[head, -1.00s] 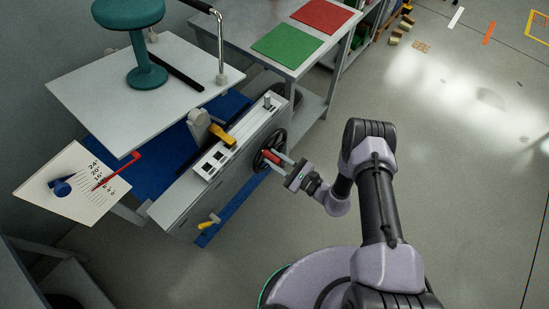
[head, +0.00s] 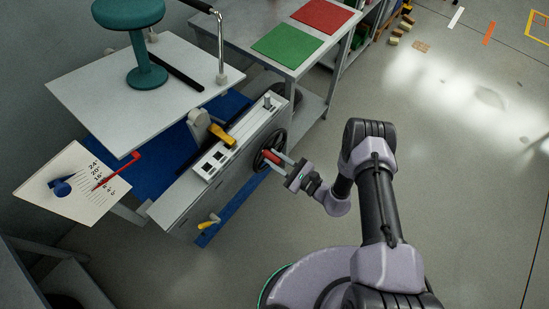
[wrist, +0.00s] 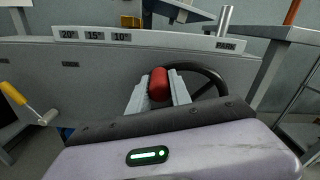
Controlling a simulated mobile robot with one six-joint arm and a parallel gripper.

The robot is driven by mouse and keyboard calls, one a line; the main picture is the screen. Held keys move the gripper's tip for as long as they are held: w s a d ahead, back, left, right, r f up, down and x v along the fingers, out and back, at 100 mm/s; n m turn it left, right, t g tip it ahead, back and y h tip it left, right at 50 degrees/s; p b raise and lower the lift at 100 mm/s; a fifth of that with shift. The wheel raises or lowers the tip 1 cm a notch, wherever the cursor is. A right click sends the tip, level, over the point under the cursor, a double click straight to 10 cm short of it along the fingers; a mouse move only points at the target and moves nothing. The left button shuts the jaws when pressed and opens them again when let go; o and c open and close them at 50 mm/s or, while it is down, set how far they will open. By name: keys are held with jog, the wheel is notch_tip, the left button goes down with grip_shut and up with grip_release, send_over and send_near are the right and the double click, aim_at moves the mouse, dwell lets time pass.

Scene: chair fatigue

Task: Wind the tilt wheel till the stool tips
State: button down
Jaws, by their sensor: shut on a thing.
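The teal stool (head: 146,62) stands upright on a light grey tilt plate (head: 120,85) in the head view; its seat top is cut by the frame edge. The black tilt wheel (head: 271,150) is on the side of the grey machine, and it also shows in the wrist view (wrist: 214,82). My gripper (head: 281,160) is shut on the wheel's red knob (wrist: 159,84), which sits between the two fingers. An angle board (head: 75,190) with a red pointer (head: 118,170) stands at the left of the plate.
The machine's top panel (head: 212,160) has a yellow lever (head: 222,136). A yellow-handled crank (head: 209,222) sticks out low on its side. A bench with green (head: 288,46) and red (head: 322,14) mats stands behind.

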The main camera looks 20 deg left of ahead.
jog(key=shift+w+d+r+m+b, duration=0.15)
jog(key=shift+w+r+m+b, duration=0.2)
jog(key=shift+m, duration=0.3)
jog(key=shift+w+d+r+m+b, duration=0.15)
jog(key=shift+w+m+b, duration=0.2)
jog(key=shift+m, duration=0.3)
jog(key=shift+w+f, duration=0.1)
jog(key=c, duration=1.2)
grip_release()
jog(key=shift+d, duration=0.1)
jog(key=p+v, duration=0.3)
jog(key=v, duration=1.4)
jog(key=shift+d+p, duration=0.15)
jog(key=shift+p, duration=0.25)
